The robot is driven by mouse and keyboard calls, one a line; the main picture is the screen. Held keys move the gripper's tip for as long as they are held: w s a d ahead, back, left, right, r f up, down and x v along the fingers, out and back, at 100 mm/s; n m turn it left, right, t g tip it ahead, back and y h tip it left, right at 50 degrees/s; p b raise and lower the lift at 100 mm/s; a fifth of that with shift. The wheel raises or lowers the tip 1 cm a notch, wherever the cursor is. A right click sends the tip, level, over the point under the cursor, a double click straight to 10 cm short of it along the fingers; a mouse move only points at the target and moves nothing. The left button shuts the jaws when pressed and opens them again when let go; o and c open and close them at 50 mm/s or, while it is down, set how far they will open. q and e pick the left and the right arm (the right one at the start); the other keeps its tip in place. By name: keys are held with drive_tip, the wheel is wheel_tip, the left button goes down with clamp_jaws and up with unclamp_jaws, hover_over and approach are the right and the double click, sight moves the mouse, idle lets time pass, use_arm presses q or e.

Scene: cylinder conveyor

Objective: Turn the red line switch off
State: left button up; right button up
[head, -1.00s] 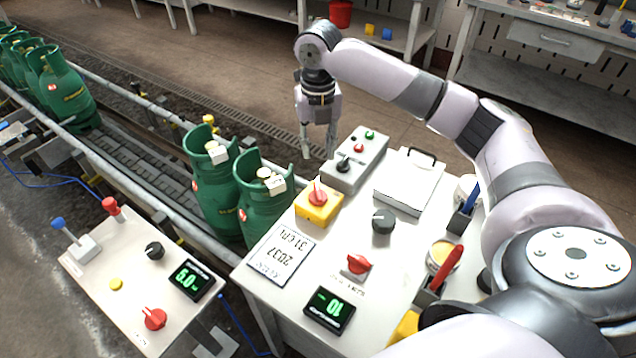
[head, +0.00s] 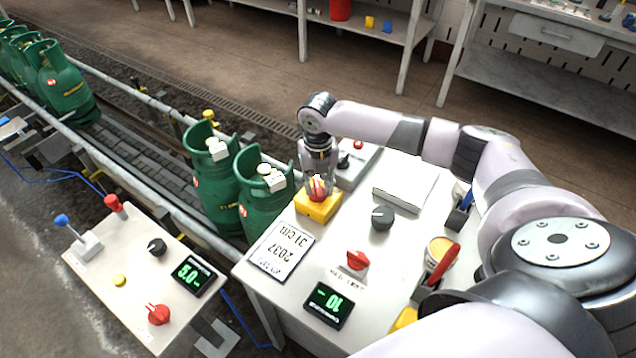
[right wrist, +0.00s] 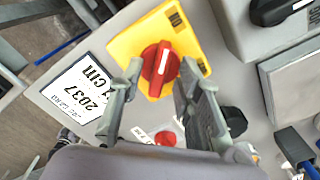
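The red switch is a rotary knob (head: 317,188) on a yellow box (head: 318,208) at the far left corner of the right table. In the right wrist view, the knob (right wrist: 160,70) has a white line running roughly up the picture, toward a small dark label at the box's top edge. Another label is at the box's right corner. My right gripper (head: 317,180) is just above the knob, pointing down. In the wrist view its open fingers (right wrist: 160,80) are on either side of the knob; I cannot tell whether they touch it. My left gripper is not in view.
The grey control box (head: 355,165) stands close behind the yellow box. A black knob (head: 382,218), another red knob (head: 357,260), a display (head: 328,304) and a 2037 sign (head: 281,249) share the table. Green cylinders (head: 262,205) stand on the conveyor to the left.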

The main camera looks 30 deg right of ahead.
drive_tip(key=shift+c, duration=1.4)
clamp_jaws()
drive_tip(key=shift+r, duration=0.1)
